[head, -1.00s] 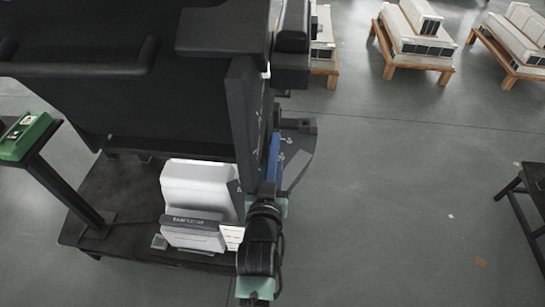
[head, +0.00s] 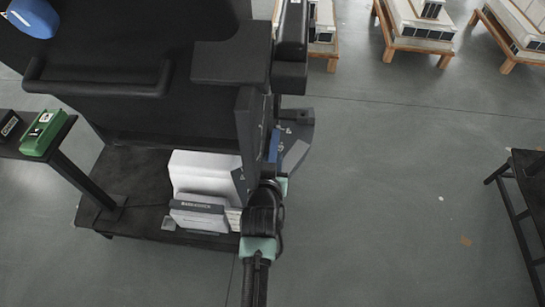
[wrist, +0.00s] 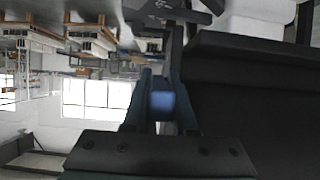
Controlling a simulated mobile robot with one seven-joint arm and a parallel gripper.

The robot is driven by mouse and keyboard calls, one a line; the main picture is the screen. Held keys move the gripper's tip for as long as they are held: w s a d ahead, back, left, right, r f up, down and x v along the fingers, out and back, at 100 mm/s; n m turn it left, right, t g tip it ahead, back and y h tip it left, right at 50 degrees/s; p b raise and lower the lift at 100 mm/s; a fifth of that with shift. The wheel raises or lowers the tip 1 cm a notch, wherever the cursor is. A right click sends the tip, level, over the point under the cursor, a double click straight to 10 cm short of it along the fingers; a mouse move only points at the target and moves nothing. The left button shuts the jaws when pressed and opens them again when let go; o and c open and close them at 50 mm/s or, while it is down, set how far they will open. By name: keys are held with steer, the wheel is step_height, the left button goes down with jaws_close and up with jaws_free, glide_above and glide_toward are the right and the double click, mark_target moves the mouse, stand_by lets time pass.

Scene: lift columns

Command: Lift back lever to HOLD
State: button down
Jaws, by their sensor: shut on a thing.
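The lever's blue part (head: 274,146) shows at the right side of the dark seat (head: 130,80), beside a grey plate with white marks (head: 294,145). My arm reaches up to it from the bottom of the head view and hides my fingertips there. In the wrist view my gripper (wrist: 161,88) has its two dark fingers close on either side of a blue piece (wrist: 162,104), which I take to be the back lever. The gripper is shut on it. The lever's HOLD marking cannot be made out.
A white box-shaped unit (head: 205,175) stands on the dark base (head: 130,195) below the seat. A green box (head: 43,133) lies on a narrow stand at left. A dark table (head: 528,180) is at far right.

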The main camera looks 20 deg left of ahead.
steer(key=c, duration=0.7)
jaws_free()
steer(key=p+v, duration=0.1)
steer(key=v, duration=0.4)
steer(key=shift+s+r, duration=0.2)
steer(key=shift+r, duration=0.05)
steer(key=s+d, duration=0.1)
steer(key=s, duration=0.2)
steer(key=s+d, duration=0.1)
steer(key=s, duration=0.3)
steer(key=s+d, duration=0.1)
steer(key=s, duration=0.3)
steer(key=shift+d+f, duration=0.15)
